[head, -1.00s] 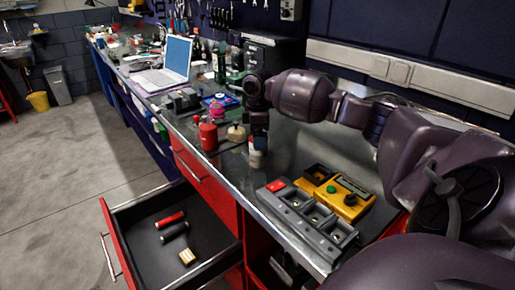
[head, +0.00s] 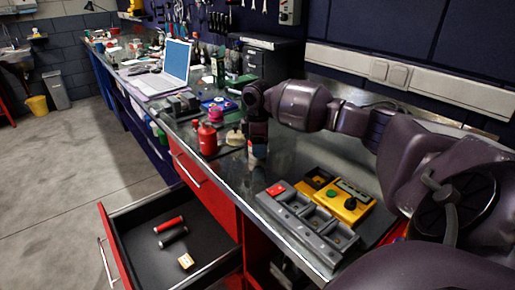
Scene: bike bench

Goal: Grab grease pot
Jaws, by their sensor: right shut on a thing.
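My right gripper (head: 257,136) points down over the bench, beyond the grey tray. It is shut on a small pot, the grease pot (head: 258,150), whose pale lower part shows below the fingers. The fingers and wrist hide most of the pot. I cannot tell for sure whether its base is clear of the bench top. My left gripper is not in view.
A red bottle (head: 207,140) and a cream pot (head: 235,137) stand just left of the right gripper. A grey tray (head: 305,222) and yellow control box (head: 345,202) lie nearer. An open drawer (head: 150,205) juts out below.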

